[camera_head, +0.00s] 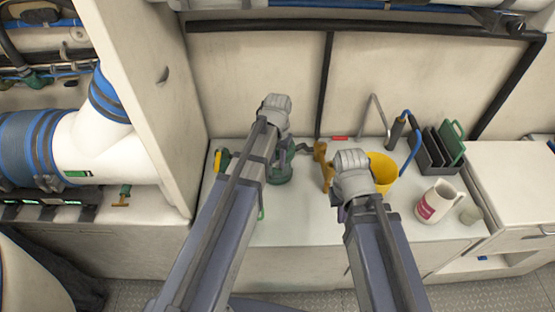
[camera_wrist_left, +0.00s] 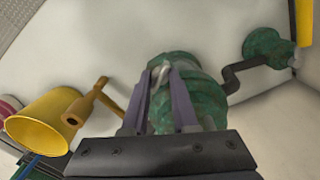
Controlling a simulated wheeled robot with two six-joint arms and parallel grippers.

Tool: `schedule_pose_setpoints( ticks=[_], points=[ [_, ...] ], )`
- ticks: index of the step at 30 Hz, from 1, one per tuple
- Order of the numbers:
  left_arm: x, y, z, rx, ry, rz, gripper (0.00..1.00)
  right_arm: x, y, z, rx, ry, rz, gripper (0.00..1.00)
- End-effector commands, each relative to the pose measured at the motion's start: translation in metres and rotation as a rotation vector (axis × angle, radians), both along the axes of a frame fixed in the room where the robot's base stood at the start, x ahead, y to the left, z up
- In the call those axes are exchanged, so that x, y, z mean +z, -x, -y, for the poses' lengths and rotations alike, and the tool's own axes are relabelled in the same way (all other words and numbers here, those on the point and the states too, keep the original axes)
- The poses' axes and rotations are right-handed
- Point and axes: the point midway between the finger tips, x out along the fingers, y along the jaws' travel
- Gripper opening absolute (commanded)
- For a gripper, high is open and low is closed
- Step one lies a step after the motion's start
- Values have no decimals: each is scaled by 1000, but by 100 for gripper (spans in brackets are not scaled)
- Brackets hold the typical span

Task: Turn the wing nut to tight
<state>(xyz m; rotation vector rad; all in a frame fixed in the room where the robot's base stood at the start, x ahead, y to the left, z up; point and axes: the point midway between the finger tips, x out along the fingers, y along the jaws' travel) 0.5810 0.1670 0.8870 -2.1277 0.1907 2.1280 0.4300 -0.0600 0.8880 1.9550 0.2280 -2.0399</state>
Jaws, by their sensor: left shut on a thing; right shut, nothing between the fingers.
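A green housing (camera_wrist_left: 186,92) with a mottled surface stands on the white counter; its green base shows in the head view (camera_head: 281,174). A small pale metal piece (camera_wrist_left: 160,72), which looks like the wing nut, is on it. My left gripper (camera_wrist_left: 163,82) is shut on this piece, one finger on each side. The fingers hide part of it, and its exact turn cannot be told. In the head view my left arm covers most of the housing. My right gripper (camera_head: 342,212) is shut and empty, low over the counter, mostly hidden by its own wrist.
A dark crank-shaped pipe (camera_wrist_left: 232,78) joins a second green fitting (camera_wrist_left: 268,46) close by. A yellow bucket (camera_head: 384,170) and a wooden-coloured tool (camera_head: 324,166) stand right of the housing. A white jug (camera_head: 437,203) and dark rack (camera_head: 433,153) are further right. The counter's front is clear.

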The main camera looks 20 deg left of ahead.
Motion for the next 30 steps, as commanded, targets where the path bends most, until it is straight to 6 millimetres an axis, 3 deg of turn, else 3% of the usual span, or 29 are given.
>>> schedule_pose_setpoints(
  ticks=[30],
  points=[
    [0,-2,1,-89,2,4,0,0,0,0,0,0,0,0]
  ],
)
